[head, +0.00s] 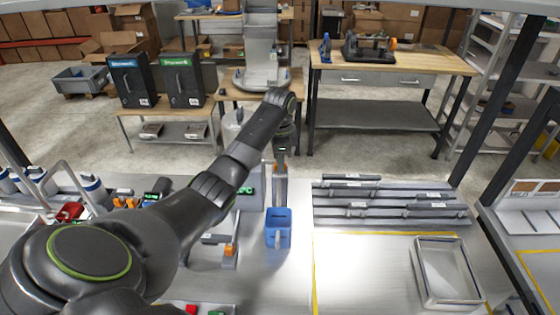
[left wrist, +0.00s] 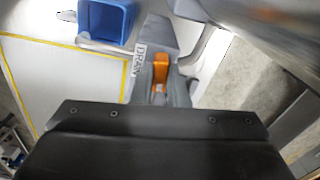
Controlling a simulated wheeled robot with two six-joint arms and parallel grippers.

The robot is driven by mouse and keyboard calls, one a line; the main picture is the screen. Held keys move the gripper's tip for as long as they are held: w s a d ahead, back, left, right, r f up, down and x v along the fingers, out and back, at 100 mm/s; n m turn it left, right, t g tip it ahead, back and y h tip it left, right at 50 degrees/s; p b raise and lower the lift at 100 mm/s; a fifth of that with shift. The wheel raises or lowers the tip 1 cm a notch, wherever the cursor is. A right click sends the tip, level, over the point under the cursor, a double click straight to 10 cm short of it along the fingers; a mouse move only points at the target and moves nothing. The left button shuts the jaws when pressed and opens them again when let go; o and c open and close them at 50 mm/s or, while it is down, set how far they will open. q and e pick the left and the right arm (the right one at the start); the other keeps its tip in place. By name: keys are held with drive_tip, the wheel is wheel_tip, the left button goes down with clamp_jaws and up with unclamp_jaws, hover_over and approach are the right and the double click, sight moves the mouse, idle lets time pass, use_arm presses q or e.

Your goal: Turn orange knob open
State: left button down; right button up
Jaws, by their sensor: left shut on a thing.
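The orange knob (left wrist: 160,66) shows in the left wrist view on a grey fitting beside a label reading DRAIN (left wrist: 136,62). In the head view only a small orange patch of it (head: 276,169) shows below my left gripper (head: 280,160). My left gripper is shut on the orange knob; its fingers show low in the wrist view (left wrist: 162,92) and hide part of the knob. The knob's exact angle is hard to tell. My right gripper is not in view.
A blue open container (head: 278,238) stands just in front of the fitting. Another orange handle (head: 230,250) is at its left. Grey slotted racks (head: 390,212) and a metal tray (head: 422,285) lie to the right. The white tabletop between has free room.

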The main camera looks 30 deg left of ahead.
use_arm(q)
drive_tip(key=n, duration=0.4)
drive_tip(key=shift+r, duration=0.1)
drive_tip(key=n, duration=0.8)
drive_tip(key=shift+n, duration=2.2)
drive_tip(key=c, duration=1.4)
unclamp_jaws()
drive_tip(key=shift+c, duration=0.2)
